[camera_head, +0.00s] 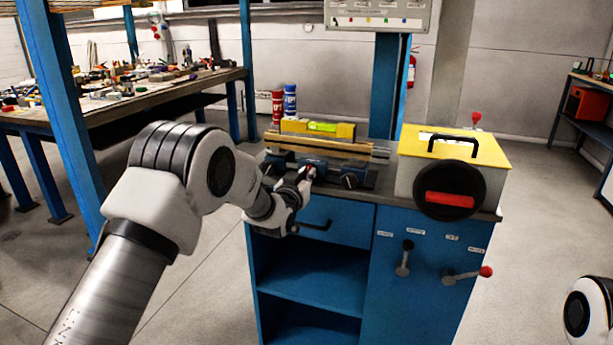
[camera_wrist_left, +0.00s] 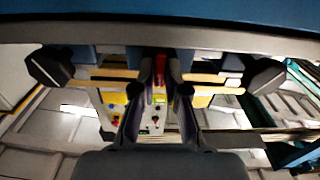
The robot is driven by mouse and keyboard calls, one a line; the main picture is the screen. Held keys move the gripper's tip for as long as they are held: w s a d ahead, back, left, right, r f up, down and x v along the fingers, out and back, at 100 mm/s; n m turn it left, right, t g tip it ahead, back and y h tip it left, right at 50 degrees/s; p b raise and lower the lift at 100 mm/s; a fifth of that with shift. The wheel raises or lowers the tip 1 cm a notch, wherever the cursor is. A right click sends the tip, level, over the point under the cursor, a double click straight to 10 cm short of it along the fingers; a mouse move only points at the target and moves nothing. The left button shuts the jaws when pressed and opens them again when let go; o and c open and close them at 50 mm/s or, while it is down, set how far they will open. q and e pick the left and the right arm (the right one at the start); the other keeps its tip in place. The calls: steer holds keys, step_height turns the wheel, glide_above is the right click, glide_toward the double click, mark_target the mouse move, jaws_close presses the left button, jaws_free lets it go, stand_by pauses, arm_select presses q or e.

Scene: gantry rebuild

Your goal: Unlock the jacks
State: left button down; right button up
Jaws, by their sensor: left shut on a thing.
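My left gripper (camera_head: 306,178) is at the front of a blue fixture (camera_head: 328,172) on the workbench. Its fingers (camera_wrist_left: 164,92) are closed around a small red lever (camera_head: 311,171), which also shows between them in the left wrist view (camera_wrist_left: 160,66). Black knobs sit on either side of the lever, one at the left (camera_wrist_left: 50,67) and one at the right (camera_wrist_left: 264,76) in the wrist view. A yellow spirit level (camera_head: 317,129) lies on bars above the fixture. Which parts are the jacks I cannot tell for sure. My right gripper is out of view; only part of that arm shows at lower right.
A yellow-lidded box (camera_head: 455,147) with a black disc and red handle stands right on the bench. Red and blue cans (camera_head: 290,101) stand behind. Floor at right is clear.

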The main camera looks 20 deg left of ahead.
arm_select(q)
steer(key=shift+s+f, duration=0.1)
steer(key=shift+f, duration=0.35)
steer(key=c, duration=1.5)
jaws_free()
steer(key=shift+r, duration=0.15)
steer(key=s, duration=1.2)
steer(key=shift+a, duration=0.2)
